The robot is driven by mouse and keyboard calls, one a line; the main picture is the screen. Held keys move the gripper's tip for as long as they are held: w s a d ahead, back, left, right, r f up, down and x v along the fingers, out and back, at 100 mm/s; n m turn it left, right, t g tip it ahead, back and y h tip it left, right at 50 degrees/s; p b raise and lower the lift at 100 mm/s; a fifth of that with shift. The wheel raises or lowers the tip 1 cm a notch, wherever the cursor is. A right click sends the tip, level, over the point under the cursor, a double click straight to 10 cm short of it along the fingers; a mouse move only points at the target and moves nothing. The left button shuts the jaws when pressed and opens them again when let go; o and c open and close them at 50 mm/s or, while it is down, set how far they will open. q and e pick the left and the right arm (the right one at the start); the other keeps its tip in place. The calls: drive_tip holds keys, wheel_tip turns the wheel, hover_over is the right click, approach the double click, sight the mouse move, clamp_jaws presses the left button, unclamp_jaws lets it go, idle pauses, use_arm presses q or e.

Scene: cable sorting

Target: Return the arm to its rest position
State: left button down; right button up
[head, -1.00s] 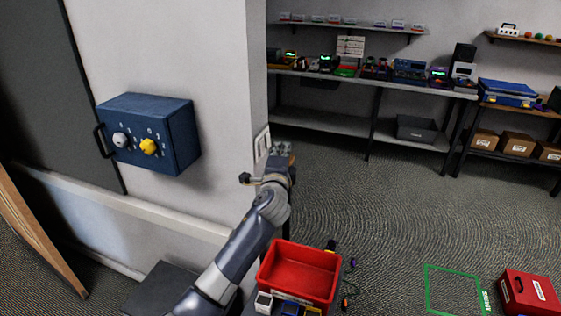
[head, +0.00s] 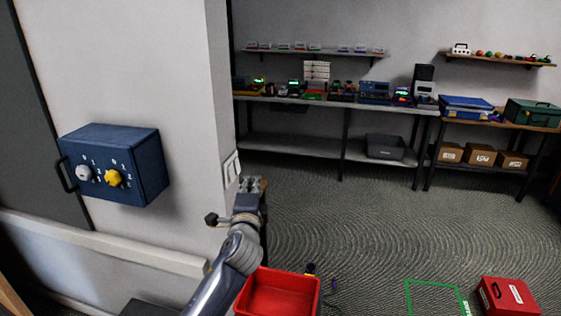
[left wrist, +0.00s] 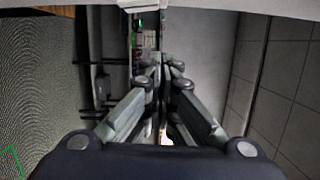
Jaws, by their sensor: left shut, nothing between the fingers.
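My left gripper (head: 250,184) is at the end of my left arm, which reaches up from the bottom of the head view. It is beside the corner of the white wall, near the white wall switch plate (head: 231,168). In the left wrist view the fingers of my left gripper (left wrist: 163,62) come together, shut and empty. My right gripper is not in either view.
A blue box with a grey and a yellow knob (head: 115,165) is on the wall at left. A red bin (head: 243,303) stands below my arm. A workbench (head: 335,102) runs along the back wall. The patterned floor (head: 370,235) is open, with a red box (head: 509,297) at right.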

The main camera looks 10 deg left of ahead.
use_arm(q)
drive_tip(key=s+a+f+n+g+h, duration=0.15)
drive_tip(key=s+f+n+g, duration=0.6)
drive_tip(key=s+f, duration=1.2)
drive_tip(key=s+d+f+n+g+h, duration=0.1)
drive_tip(key=s+f+n+g, duration=0.25)
drive_tip(key=s, duration=0.95)
drive_tip(key=s+d+f+n+g+h, duration=0.2)
drive_tip(key=s+f+n+g, duration=0.15)
drive_tip(key=s, duration=0.85)
wheel_tip(320, 180, down, 30)
drive_tip(key=s+g+b, duration=0.1)
drive_tip(key=s+b, duration=0.1)
drive_tip(key=s+a+f+m+g+b, duration=0.1)
drive_tip(key=s+a+f+b, duration=0.1)
drive_tip(key=s+f, duration=1.4)
drive_tip(key=shift+a+f+y, duration=0.35)
drive_tip(key=shift+a+f, duration=0.1)
drive_tip(key=shift+a, duration=0.15)
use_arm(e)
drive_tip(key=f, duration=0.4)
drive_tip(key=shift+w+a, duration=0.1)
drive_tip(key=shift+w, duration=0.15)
use_arm(q)
drive_tip(key=shift+s, duration=0.1)
